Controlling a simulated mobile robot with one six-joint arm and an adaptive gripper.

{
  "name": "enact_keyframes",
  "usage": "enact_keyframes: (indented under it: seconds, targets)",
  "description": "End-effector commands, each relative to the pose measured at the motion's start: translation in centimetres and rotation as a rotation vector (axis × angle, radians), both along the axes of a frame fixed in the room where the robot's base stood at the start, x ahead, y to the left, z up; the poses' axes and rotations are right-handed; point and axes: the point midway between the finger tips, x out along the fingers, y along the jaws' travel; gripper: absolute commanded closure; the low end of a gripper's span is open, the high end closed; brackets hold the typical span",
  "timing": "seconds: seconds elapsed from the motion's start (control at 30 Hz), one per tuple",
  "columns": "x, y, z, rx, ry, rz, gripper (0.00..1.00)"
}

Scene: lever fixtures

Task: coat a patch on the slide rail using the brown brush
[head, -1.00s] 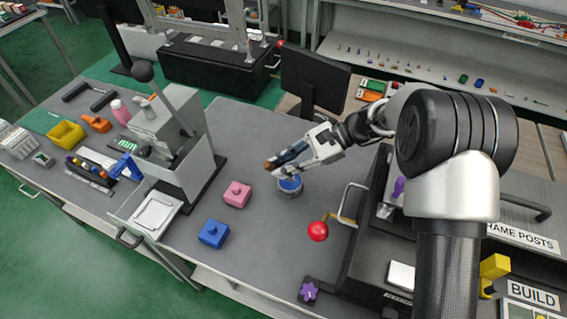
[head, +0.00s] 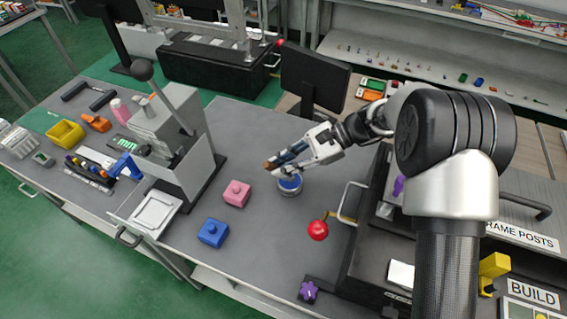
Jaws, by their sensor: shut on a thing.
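My gripper (head: 284,164) is shut on the brown brush (head: 270,166), whose brown end shows at the fingertips. The rest of the brush is mostly hidden by the fingers. The gripper is just above and slightly left of a round tin (head: 290,187) with a blue top, on the grey bench. I cannot tell whether the brush touches the tin. I cannot pick out the slide rail with certainty.
A pink block (head: 237,194) and a blue block (head: 213,232) sit left of the tin. A lever press (head: 182,150) stands further left. A red ball knob (head: 318,230) and dark fixture are at right.

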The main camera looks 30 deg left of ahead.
Motion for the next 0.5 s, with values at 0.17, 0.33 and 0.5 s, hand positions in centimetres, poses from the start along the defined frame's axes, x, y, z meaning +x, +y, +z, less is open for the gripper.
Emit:
enact_keyframes:
  seconds: [0.17, 0.33, 0.5]
  targets:
    - [0.01, 0.0, -0.25, 0.0, 0.0, 0.0, 1.0]
    - [0.01, 0.01, -0.46, 0.0, 0.0, 0.0, 1.0]
    - [0.01, 0.01, -0.66, 0.0, 0.0, 0.0, 1.0]
